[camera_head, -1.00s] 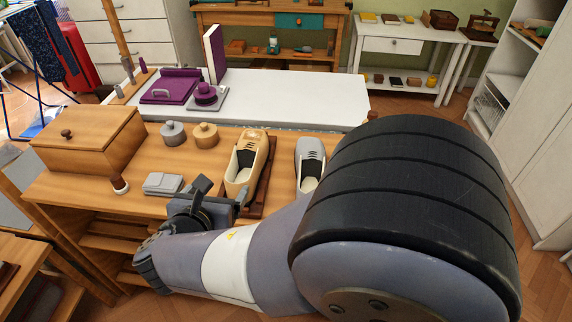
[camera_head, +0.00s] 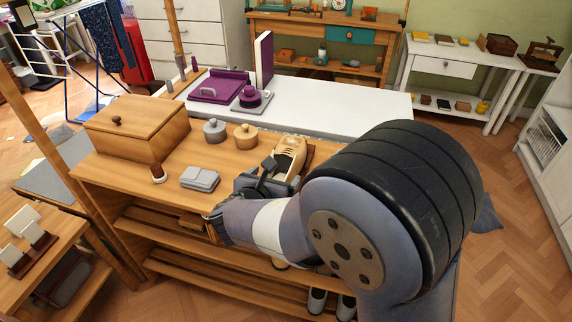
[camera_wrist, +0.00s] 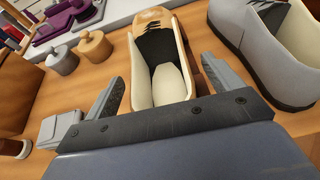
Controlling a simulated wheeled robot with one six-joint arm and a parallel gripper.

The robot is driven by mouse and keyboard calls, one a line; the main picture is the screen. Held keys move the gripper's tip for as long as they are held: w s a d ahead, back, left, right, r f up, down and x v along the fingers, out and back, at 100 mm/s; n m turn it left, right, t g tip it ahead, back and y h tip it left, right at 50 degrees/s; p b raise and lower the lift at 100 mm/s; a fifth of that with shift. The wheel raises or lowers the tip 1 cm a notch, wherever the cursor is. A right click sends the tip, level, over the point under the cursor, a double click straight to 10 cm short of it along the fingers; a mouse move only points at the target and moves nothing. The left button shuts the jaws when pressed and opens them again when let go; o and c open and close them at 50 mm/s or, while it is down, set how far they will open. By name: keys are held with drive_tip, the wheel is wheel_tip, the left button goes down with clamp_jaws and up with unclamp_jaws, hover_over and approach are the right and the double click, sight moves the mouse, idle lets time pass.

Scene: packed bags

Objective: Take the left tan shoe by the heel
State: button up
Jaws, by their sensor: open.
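The tan shoe (camera_head: 291,153) stands upright on the wooden bench top, its toe pointing away from me. In the wrist view the tan shoe (camera_wrist: 139,73) shows its dark laces and pale insole, with the heel end nearest me. My gripper (camera_wrist: 160,85) is open, with one finger on each side of the heel. In the head view my gripper (camera_head: 262,180) is at the shoe's near end, and my arm hides part of that area. I cannot tell whether the fingers touch the shoe. A grey shoe (camera_wrist: 262,50) stands to the right in the wrist view.
Left of the shoe are a tan round pot (camera_head: 246,138), a grey round pot (camera_head: 214,131), a grey case (camera_head: 200,178) and a wooden box (camera_head: 138,130). A white table (camera_head: 340,112) with purple items adjoins behind. Shoes (camera_head: 317,302) sit on the low shelf.

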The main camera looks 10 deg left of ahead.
drive_tip(key=shift+w, duration=0.2)
drive_tip(key=c, duration=1.4)
